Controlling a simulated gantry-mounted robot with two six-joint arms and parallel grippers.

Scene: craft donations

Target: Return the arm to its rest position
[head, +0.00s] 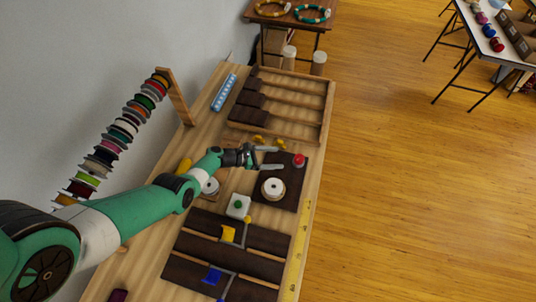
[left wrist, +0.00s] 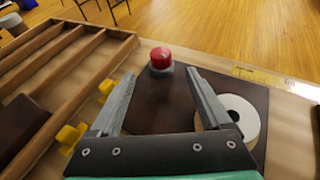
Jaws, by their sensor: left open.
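My left gripper (head: 269,157) is open and empty above a dark board (head: 293,182) on the wooden bench. In the left wrist view its two grey fingers (left wrist: 160,88) stand apart with only the board between them. A red button (head: 299,160) on a grey base sits at the far end of the board, beyond the fingertips in the left wrist view (left wrist: 161,58). A white roll (head: 273,188) lies on the board, partly behind the right finger in the left wrist view (left wrist: 240,115). My left arm reaches in from the left. My right gripper is not in view.
A wooden rack with slots (head: 290,100) lies beyond the board. Yellow pieces (head: 259,140) lie beside it. A white box with a green button (head: 238,206) and yellow and blue clamps (head: 228,233) are nearer. A spool rack (head: 123,128) stands along the wall.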

